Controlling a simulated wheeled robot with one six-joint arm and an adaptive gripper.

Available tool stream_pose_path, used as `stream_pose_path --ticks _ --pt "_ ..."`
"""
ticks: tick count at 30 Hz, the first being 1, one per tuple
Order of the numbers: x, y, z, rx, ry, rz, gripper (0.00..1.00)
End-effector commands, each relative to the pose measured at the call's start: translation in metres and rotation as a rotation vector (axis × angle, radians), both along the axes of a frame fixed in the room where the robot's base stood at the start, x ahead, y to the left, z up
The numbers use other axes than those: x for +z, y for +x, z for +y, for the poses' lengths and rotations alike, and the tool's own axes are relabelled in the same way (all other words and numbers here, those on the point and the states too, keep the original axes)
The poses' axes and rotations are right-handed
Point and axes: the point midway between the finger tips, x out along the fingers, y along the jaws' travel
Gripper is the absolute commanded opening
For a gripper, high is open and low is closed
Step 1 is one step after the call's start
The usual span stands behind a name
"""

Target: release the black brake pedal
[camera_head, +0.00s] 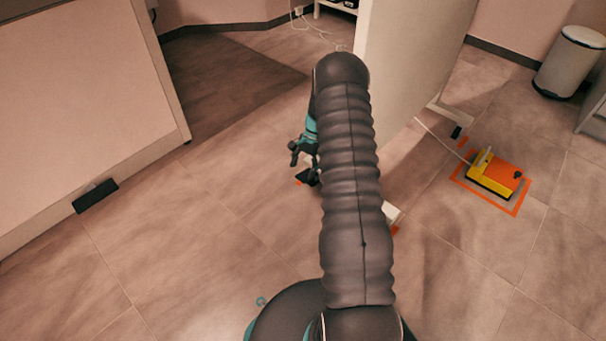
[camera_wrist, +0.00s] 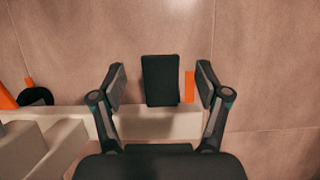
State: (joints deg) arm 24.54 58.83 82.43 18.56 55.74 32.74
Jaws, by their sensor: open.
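The black brake pedal (camera_wrist: 161,80) is a dark rounded plate in the middle of the wrist view, at the edge of a pale base bar (camera_wrist: 165,124). An orange strip (camera_wrist: 189,86) is just to its right. My gripper (camera_wrist: 160,80) is open, with one finger on each side of the pedal and a visible gap on both sides. I cannot tell how far above the pedal the fingertips are. In the head view my gripper (camera_head: 302,162) is partly hidden behind my arm, and the pedal cannot be told apart surely there.
A pale panel (camera_head: 400,75) stands close to the right of my arm. A larger panel (camera_head: 75,105) with a black foot piece (camera_head: 95,196) is at left. A yellow and orange pedal unit (camera_head: 494,177) and a bin (camera_head: 570,62) are at right. Floor at lower left is clear.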

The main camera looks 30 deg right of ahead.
Motion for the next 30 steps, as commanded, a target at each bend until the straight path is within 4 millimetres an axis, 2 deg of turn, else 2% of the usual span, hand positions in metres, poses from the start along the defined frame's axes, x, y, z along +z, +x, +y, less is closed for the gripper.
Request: stream_pose_path --ticks 1,6,12,30 --pt "0.011 0.000 0.000 0.000 -0.001 -0.003 0.75" --pt "0.039 0.000 0.000 0.002 -0.001 -0.001 0.75" --pt "0.057 0.000 0.000 0.000 0.001 0.001 0.75" --pt "0.060 0.000 0.000 0.005 0.001 -0.001 0.75"
